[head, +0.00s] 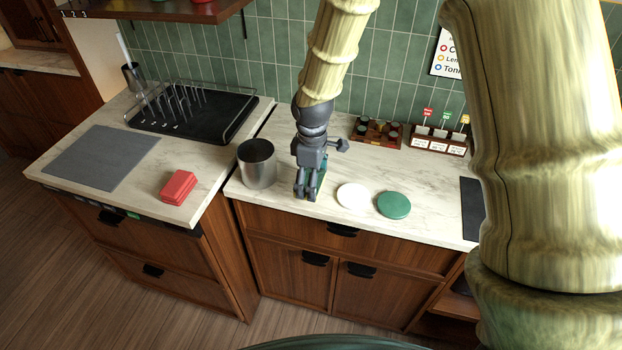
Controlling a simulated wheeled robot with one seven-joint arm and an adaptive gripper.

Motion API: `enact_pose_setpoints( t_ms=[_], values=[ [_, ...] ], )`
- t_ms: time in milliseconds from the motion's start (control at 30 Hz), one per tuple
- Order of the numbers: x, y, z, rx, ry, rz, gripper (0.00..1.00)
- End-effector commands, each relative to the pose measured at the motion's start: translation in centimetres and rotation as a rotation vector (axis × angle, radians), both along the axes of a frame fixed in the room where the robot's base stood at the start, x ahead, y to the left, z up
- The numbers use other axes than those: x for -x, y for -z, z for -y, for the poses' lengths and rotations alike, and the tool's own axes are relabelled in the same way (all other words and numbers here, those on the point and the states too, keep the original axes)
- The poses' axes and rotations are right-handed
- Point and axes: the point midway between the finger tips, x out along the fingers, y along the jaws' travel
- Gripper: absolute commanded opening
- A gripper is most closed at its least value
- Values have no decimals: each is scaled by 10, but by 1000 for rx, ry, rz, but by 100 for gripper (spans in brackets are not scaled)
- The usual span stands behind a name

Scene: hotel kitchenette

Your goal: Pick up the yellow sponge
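A small green block with a thin yellow edge (320,187) is on the counter front, just right of the metal bin. It may be the yellow sponge, but my gripper hides most of it. My gripper (306,196) points down at the block, with its dark fingers low over the counter and overlapping the block's left side. I cannot tell whether the fingers are open or shut, or whether they touch the block.
A metal bin (257,165) stands close left of my gripper. A white disc (353,196) and a green disc (393,204) lie to the right. A red block (178,187), grey mat (100,158) and black dish rack (215,122) are on the left counter. Small wooden holders (377,132) stand behind.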

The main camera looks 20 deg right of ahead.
Motion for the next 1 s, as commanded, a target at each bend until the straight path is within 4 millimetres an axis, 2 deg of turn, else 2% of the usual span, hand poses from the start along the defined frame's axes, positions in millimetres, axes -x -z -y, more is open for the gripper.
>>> enact_pose_setpoints(
  t_ms=[300, 500, 700, 1000],
  values=[
    [69, -4, -16, 1, -1, 2, 74],
    [103, -9, -24, 1, 0, 1, 74],
    [121, -11, -28, 0, 0, 1, 74],
    [126, -13, -30, 1, 0, 1, 74]
  ],
)
